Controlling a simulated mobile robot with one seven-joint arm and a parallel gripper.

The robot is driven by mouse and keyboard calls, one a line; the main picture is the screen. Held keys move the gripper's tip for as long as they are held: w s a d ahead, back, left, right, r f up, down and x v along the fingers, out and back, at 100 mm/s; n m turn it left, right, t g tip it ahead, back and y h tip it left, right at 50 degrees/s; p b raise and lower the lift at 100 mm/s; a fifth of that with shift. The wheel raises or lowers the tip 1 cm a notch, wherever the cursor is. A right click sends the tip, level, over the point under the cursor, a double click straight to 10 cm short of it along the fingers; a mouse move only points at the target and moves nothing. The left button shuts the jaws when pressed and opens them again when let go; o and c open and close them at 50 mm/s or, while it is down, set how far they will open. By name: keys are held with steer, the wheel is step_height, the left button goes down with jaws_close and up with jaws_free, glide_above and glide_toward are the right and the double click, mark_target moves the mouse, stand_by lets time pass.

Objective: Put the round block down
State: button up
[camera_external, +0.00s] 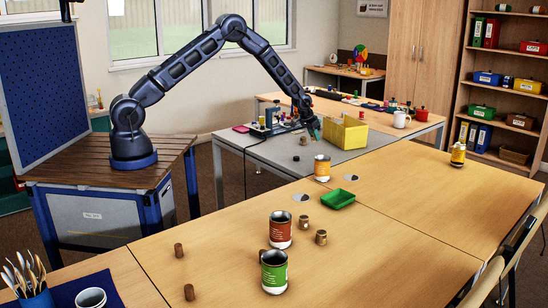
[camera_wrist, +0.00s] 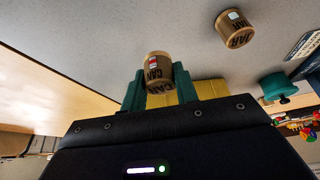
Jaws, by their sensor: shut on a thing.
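The round block (camera_wrist: 159,68) is a small brown cylinder with dark lettering that reads like "CAR" and a red-and-white mark. It sits between the two green fingers of my gripper (camera_wrist: 157,90), which is shut on it in the wrist view. In the external view my gripper (camera_external: 315,130) is low at the grey table (camera_external: 262,156), just left of the yellow box (camera_external: 345,132). The block is too small to make out there. I cannot tell whether it touches the tabletop.
A similar brown cylinder (camera_wrist: 236,29) lettered "JAR" stands apart in the wrist view.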

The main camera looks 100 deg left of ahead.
mark_target(314, 150)
steer(key=shift+f, duration=2.4)
steer(key=o, duration=0.9)
steer(key=shift+f, duration=0.1)
steer(key=shift+o, duration=0.2)
